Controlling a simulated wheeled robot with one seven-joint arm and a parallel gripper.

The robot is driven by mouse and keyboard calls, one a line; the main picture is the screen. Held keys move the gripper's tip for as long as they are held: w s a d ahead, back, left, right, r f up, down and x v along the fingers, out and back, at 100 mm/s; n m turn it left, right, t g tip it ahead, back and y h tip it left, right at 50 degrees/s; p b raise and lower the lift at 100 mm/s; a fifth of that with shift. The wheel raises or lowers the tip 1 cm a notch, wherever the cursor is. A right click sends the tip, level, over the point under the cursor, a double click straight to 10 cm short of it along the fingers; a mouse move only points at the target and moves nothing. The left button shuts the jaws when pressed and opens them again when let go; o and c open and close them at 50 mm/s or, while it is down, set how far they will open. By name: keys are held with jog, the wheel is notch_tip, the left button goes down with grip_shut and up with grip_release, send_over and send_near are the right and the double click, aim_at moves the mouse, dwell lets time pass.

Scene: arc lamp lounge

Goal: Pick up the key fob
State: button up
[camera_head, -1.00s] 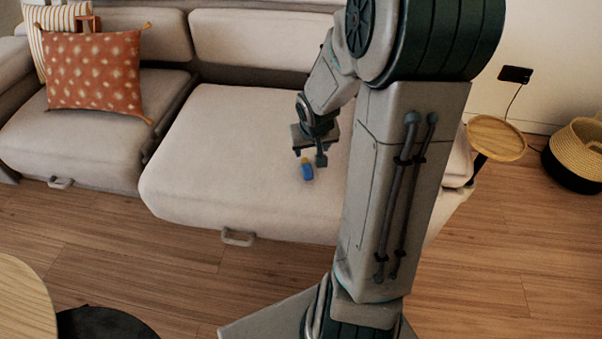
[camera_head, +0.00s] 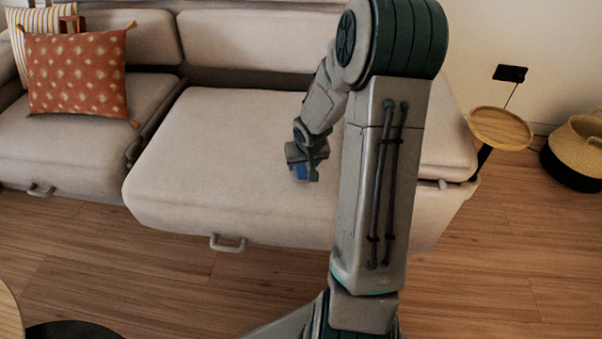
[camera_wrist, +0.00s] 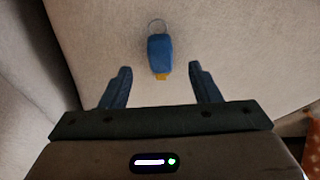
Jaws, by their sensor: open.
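The key fob (camera_wrist: 160,54) is blue, with a metal ring at its far end and a small yellow part at its near end. It lies on the pale sofa seat (camera_head: 215,145). In the wrist view my gripper (camera_wrist: 159,75) is open, with one finger to each side of the fob and a gap on both sides. The fob lies mostly beyond the fingertips, its near end about level with them. In the head view my gripper (camera_head: 303,176) is low over the seat near its front edge, and the fob (camera_head: 300,171) is partly hidden behind it.
An orange spotted cushion (camera_head: 78,73) leans on the left sofa section. A small round side table (camera_head: 500,127) and a woven basket (camera_head: 575,150) stand at the right. A round wooden table edge (camera_head: 8,318) shows at lower left. The seat around the fob is clear.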

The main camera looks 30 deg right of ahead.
aim_at(301, 167)
jog(key=b+x, duration=0.1)
jog(key=x, duration=0.1)
jog(key=b+x, duration=0.2)
jog(key=x, duration=0.1)
jog(key=shift+w+r, duration=0.1)
jog(key=shift+w, duration=0.3)
jog(key=c, duration=1.1)
jog(key=shift+o, duration=0.2)
jog(key=shift+r, duration=0.1)
